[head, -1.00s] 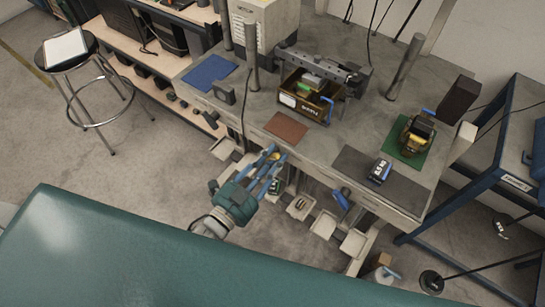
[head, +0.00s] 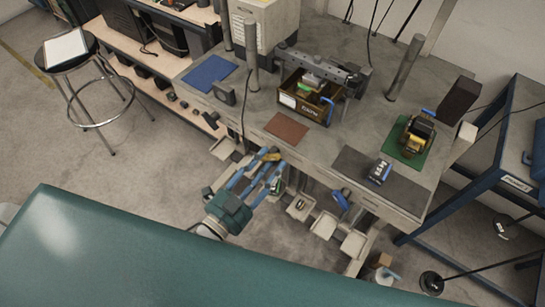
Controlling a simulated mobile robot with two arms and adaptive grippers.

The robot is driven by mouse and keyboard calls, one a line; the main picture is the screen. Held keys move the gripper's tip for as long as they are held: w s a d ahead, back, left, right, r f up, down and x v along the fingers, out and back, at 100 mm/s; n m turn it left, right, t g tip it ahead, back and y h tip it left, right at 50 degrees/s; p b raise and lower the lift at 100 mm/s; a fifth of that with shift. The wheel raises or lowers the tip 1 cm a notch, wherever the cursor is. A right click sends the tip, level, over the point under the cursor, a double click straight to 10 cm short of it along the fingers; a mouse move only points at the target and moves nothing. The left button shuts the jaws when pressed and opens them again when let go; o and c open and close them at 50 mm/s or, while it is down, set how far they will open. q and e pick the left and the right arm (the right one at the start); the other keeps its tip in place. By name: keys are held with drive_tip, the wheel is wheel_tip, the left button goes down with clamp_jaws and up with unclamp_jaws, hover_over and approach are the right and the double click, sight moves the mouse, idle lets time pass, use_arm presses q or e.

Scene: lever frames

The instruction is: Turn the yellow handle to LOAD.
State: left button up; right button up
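A small yellow piece, which looks like the yellow handle (head: 271,156), shows at the front edge of the workbench, just below the brown mat. My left gripper (head: 269,165), with a teal body and blue fingers, reaches up to it from below. Its fingers look spread, with the yellow piece at their tips. Whether they touch it I cannot tell. The fingers hide part of the handle and its mounting. No LOAD marking can be read. My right gripper is not in view.
The workbench (head: 235,108) carries a dark bin (head: 303,105), a yellow-and-black device on a green mat (head: 404,150), and a small box on a dark mat (head: 352,164). Several small trays hang below the front edge. A teal surface (head: 110,245) fills the foreground. A stool (head: 73,62) stands left.

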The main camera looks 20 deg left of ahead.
use_arm(q)
drive_tip(key=v, duration=0.9)
drive_tip(key=shift+s, duration=0.25)
drive_tip(key=shift+a, duration=0.1)
drive_tip(key=s+a+f+n+g+y, duration=0.2)
drive_tip(key=s+f+g, duration=0.1)
drive_tip(key=f, duration=0.8)
drive_tip(key=s+a+f+n+g+y, duration=0.1)
drive_tip(key=s+f+n+g, duration=0.15)
drive_tip(key=f, duration=0.95)
drive_tip(key=s+a+f+n+g+y, duration=0.2)
drive_tip(key=f+g, duration=0.1)
drive_tip(key=f, duration=0.8)
drive_tip(key=s+a+f+n+g, duration=0.1)
drive_tip(key=s+f+n+g, duration=0.1)
drive_tip(key=s+f, duration=0.5)
drive_tip(key=s+a+f+n+g+y, duration=0.1)
drive_tip(key=s+a+f+n+g, duration=0.1)
drive_tip(key=s+f+g, duration=0.3)
drive_tip(key=s+f, duration=0.3)
drive_tip(key=s, duration=0.4)
drive_tip(key=shift+f, duration=0.2)
drive_tip(key=shift+g, duration=0.25)
